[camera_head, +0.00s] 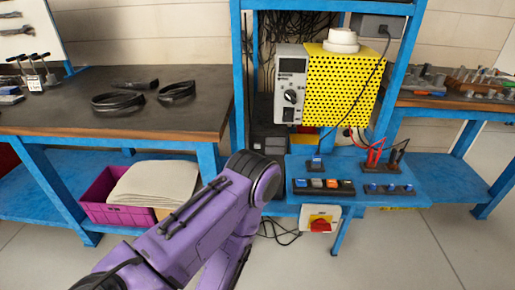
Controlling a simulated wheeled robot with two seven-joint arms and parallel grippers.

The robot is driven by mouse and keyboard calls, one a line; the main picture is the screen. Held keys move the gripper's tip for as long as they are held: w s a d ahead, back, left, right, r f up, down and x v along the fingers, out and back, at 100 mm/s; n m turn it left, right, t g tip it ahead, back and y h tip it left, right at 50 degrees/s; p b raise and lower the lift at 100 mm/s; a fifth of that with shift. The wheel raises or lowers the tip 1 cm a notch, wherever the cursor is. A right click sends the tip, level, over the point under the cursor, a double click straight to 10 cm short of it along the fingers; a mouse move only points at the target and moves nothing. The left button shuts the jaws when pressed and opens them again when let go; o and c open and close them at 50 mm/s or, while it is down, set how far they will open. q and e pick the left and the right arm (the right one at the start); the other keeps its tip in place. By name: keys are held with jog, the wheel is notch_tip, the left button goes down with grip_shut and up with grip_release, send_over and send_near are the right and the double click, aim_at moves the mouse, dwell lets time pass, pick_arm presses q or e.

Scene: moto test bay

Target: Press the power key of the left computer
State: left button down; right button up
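I cannot make out a clear computer or a marked power key. Dark grey boxes (270,142) stand behind the blue frame, partly hidden by my purple arm and the frame; I cannot tell whether they are computers. A black strip of blue, orange and pale keys (323,187) lies on the left of the small blue shelf. A second strip with blue keys (389,189) lies to its right. My purple arm rises from the bottom left and bends down again near the shelf's left edge. Neither gripper shows.
A yellow perforated box (344,90) with a grey dial unit (290,85) stands above the blue shelf (415,195). Red and black leads (376,152) stand on it. A red-knobbed switch box (320,220) hangs below. A dark-topped bench (60,118) is left.

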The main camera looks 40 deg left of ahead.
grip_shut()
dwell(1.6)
